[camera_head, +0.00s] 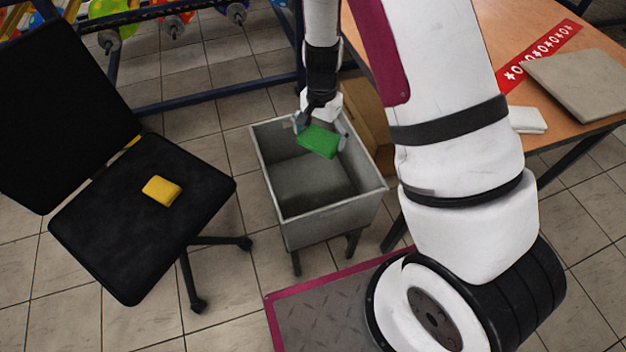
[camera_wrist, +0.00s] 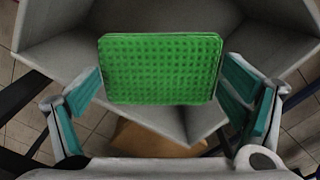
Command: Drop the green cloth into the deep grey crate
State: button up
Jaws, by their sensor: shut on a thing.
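The green cloth (camera_head: 319,142) is a small folded rectangle. My gripper (camera_head: 322,133) is shut on it and holds it over the deep grey crate (camera_head: 297,237), near the crate's far side. In the wrist view the cloth (camera_wrist: 160,68) spans between the two teal-padded fingers of my gripper (camera_wrist: 163,85). The grey crate's inside walls (camera_wrist: 65,52) show behind the cloth. The crate stands on legs on the floor, and the part of its floor that shows looks empty. The cloth hides some of the inside.
A black chair (camera_head: 140,215) with a yellow folded cloth (camera_head: 161,191) on its seat stands left of the crate. A wooden table (camera_head: 520,40) stands at the right, with a red strip (camera_head: 540,55), a grey flat panel (camera_head: 585,82) and a white cloth (camera_head: 528,120).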

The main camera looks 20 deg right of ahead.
jog(key=shift+f+b, duration=1.4)
jog(key=shift+f, duration=0.65)
jog(key=o, duration=0.8)
jog(key=shift+c, duration=0.2)
notch_tip(320, 180, up, 11)
jog(key=shift+f, duration=0.15)
jog(key=shift+r, duration=0.7)
